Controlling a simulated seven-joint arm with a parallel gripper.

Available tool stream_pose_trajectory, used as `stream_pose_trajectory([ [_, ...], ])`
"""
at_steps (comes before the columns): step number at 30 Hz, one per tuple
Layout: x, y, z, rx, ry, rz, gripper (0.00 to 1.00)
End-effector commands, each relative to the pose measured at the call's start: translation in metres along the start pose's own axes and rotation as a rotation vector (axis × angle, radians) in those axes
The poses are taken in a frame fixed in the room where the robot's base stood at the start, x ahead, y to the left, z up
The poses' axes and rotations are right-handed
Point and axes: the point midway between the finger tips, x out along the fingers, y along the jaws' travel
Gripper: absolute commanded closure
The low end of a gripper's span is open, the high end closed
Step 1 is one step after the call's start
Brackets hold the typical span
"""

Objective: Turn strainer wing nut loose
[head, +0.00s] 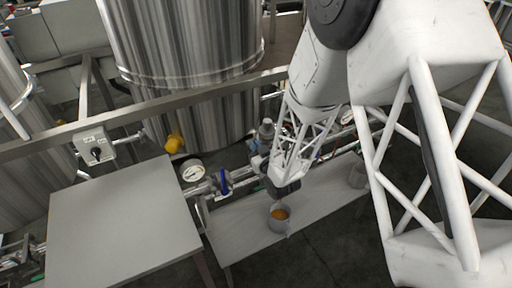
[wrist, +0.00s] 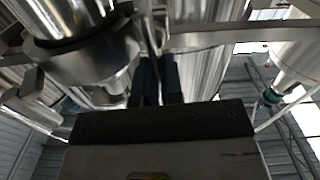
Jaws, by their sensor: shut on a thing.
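In the wrist view, the two dark fingers of my gripper (wrist: 159,75) are close together, shut on a thin metal piece between them. It appears to be the strainer wing nut, mostly hidden by the fingers. A round metal body with a wide collar, which looks like the strainer (wrist: 80,62), fills the upper left, just beside the fingers. In the head view, my gripper (head: 284,186) reaches down to the pipework behind the low bench. My arm and wrist hide the strainer and nut there.
A low bench (head: 245,235) carries a cup with orange contents (head: 279,213) just below my gripper, and another container (head: 357,176). A gauge (head: 192,171) and blue-handled valve (head: 224,181) stand to the left. A steel tank (head: 185,60) rises behind. A bare table (head: 122,222) is at left.

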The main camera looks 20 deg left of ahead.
Motion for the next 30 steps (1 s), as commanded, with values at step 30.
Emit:
stream_pose_trajectory([
  [30, 0.000, -0.022, 0.010, -0.879, 0.001, -0.001, 1.00],
])
